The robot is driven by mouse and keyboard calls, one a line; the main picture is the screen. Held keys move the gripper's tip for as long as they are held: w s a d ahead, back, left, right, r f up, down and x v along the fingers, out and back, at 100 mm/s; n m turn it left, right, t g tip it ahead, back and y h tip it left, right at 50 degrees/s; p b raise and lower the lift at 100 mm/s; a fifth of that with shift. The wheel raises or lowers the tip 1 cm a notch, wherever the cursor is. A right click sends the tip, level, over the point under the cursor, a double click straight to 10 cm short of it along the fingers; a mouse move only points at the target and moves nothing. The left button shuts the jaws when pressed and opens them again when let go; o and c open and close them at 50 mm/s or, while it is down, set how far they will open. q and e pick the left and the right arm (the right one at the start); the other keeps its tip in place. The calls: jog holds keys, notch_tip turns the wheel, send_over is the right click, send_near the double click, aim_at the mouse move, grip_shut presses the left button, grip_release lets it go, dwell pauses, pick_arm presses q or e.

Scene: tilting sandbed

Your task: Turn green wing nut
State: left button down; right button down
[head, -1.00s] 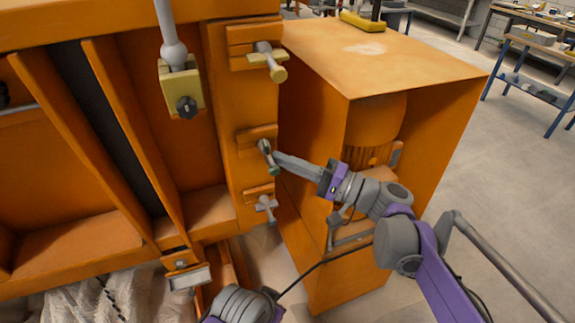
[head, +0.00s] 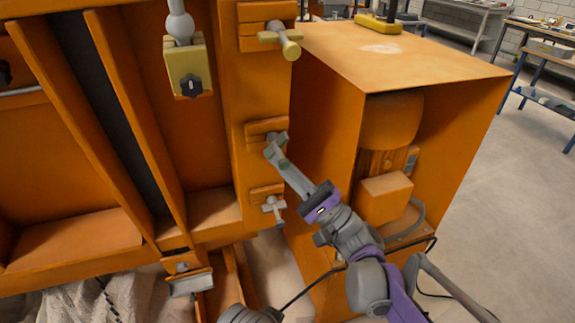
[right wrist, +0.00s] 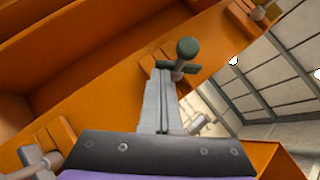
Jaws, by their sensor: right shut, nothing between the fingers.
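The green wing nut (head: 277,141) sits on a bolt in a slotted orange bracket on the orange frame's upright. In the right wrist view its dark green round end (right wrist: 187,47) shows just beyond the fingertips. My right gripper (head: 284,166) comes up from the lower right with its fingers shut and nothing between them. Its tips (right wrist: 160,78) are at the wing nut, overlapping its lower end in the head view; I cannot tell whether they touch. My left gripper is out of view.
A yellow-handled wing nut (head: 285,40) is above and a pale grey one (head: 273,207) below on the same upright. A yellow block with a black knob (head: 190,85) hangs to the left. An orange housing (head: 320,110) stands close on the right.

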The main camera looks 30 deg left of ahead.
jog(key=shift+s+a, duration=0.25)
jog(key=shift+s, duration=0.05)
jog(key=shift+s+a, duration=0.4)
jog(key=shift+s, duration=0.05)
jog(key=shift+s+a+r+p, duration=0.1)
jog(key=shift+s+p, duration=0.05)
jog(key=shift+p, duration=0.2)
dwell(0.3)
